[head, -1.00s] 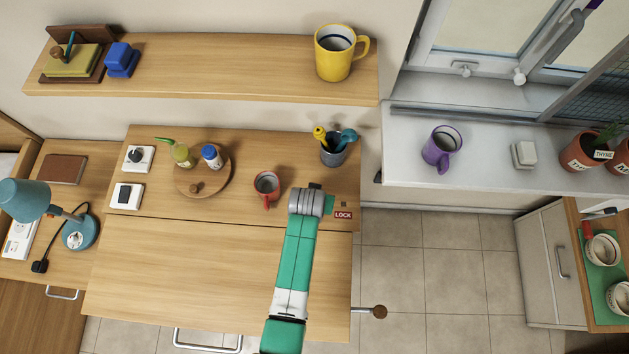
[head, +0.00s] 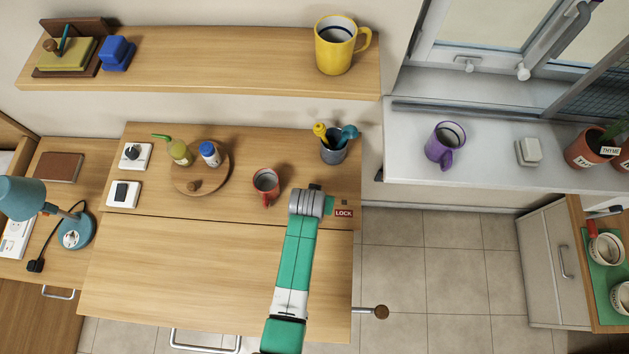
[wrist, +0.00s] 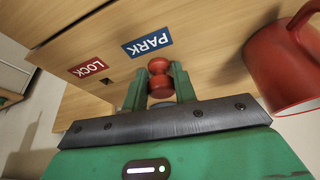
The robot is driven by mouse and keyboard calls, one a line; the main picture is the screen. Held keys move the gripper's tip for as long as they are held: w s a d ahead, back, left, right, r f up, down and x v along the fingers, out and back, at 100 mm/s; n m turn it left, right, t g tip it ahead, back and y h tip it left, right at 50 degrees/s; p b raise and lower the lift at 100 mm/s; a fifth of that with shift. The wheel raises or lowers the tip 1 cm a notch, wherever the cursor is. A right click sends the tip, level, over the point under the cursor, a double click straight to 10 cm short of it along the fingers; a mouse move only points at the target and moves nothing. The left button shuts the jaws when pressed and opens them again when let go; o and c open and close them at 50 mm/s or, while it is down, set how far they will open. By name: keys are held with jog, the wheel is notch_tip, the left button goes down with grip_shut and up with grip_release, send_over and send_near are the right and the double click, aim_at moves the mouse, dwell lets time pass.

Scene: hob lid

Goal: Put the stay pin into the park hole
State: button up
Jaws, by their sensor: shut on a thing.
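The stay pin (wrist: 160,78) shows in the wrist view as a red, waisted knob between the two green fingers of my gripper (wrist: 161,86). My gripper is shut on it. The pin's lower end is hidden, so I cannot tell whether it is in a hole. The blue PARK label (wrist: 147,42) lies on the wooden surface just beyond the pin. No park hole is visible. The red LOCK label (wrist: 91,67) is to the left, with a small dark hole (wrist: 107,82) beside it. In the head view my arm hides the pin; the LOCK label (head: 344,212) shows right of the gripper.
A red mug (head: 265,187) stands close to the left of my gripper; it looms at right in the wrist view (wrist: 290,65). A dark cup of utensils (head: 334,150) stands behind. A round board (head: 200,170) with bottles is further left. The front desk panel is clear.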

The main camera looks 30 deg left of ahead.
jog(key=o, duration=1)
jog(key=shift+f, duration=0.1)
jog(key=p+v, duration=0.2)
jog(key=v, duration=0.6)
